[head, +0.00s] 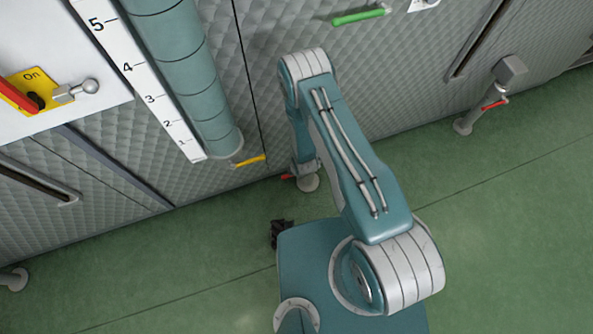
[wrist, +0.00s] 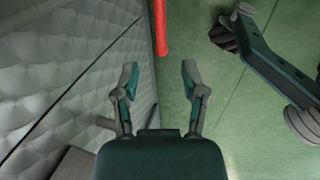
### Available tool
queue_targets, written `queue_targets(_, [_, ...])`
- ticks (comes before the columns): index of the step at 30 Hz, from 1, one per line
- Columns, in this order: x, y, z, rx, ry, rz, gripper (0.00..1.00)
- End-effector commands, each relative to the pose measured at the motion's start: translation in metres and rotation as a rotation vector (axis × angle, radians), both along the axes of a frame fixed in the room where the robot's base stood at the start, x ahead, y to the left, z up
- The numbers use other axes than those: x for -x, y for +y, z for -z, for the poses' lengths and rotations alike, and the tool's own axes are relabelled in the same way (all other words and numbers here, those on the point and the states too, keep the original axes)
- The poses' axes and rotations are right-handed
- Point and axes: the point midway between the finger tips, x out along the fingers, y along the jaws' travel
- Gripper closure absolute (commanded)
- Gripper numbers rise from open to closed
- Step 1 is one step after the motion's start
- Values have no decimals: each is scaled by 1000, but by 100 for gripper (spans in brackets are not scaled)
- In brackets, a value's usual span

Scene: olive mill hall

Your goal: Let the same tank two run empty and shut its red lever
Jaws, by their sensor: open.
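A red lever (wrist: 162,28) shows in the wrist view, just beyond and between the open fingers of my gripper (wrist: 158,74). The fingers are apart from it and hold nothing. In the head view a red lever (head: 288,177) shows low at the tank wall, beside a grey outlet (head: 308,183) and partly behind my arm. My gripper is mostly hidden there by the arm. Another red lever (head: 495,104) sits on a grey pipe (head: 484,110) to the right. The quilted grey tank wall (head: 420,75) shows no readable tank number.
A teal column (head: 185,80) with a numbered scale (head: 150,92) has a yellow lever (head: 250,160) at its foot. A green lever (head: 360,16) is higher up. A yellow switch plate (head: 33,78) reads On. Green floor (head: 490,230) is clear at right.

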Motion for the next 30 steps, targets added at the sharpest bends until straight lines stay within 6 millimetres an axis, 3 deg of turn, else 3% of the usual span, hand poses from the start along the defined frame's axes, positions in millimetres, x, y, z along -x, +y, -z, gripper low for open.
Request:
queue_targets(5, [-3,1,15,1,0,-2,44])
queue_targets(19, [-24,7,86,0,1,0,44])
queue_targets(30, [-30,8,104,0,1,0,44])
